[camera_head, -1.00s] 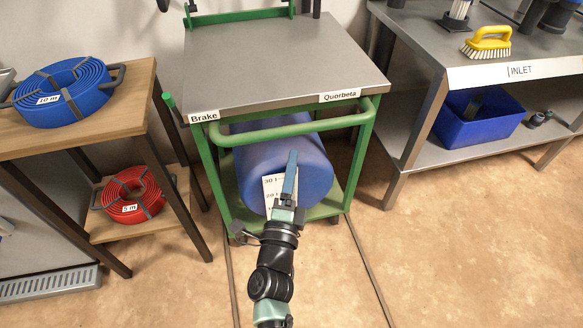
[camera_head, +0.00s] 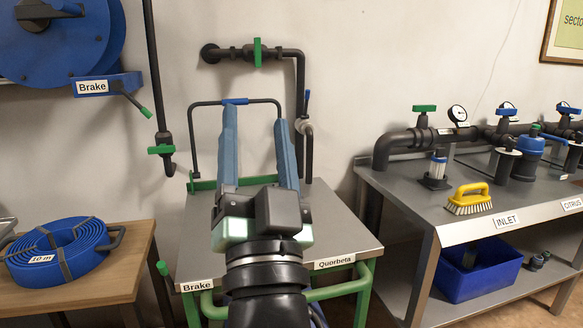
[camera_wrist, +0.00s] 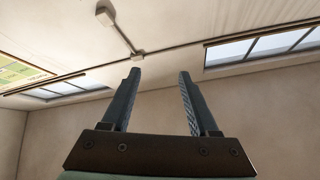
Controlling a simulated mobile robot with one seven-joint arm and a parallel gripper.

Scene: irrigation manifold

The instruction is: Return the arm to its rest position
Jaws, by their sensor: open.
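My gripper (camera_head: 260,148) is raised in front of the green-framed cart in the head view, its two blue-grey fingers pointing up. The fingers are apart with nothing between them. In the wrist view the gripper (camera_wrist: 158,82) is also open and empty, with the ceiling, upper walls and windows beyond it. The cart's grey top (camera_head: 198,240) is partly hidden behind my arm and gripper.
At left, a wooden table holds a blue hose coil (camera_head: 62,252), below a wall-mounted blue reel (camera_head: 60,40). Dark pipes with a green valve (camera_head: 257,52) run behind my gripper. At right, a metal bench carries a yellow brush (camera_head: 468,198), gauges and a blue bin (camera_head: 480,268) underneath.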

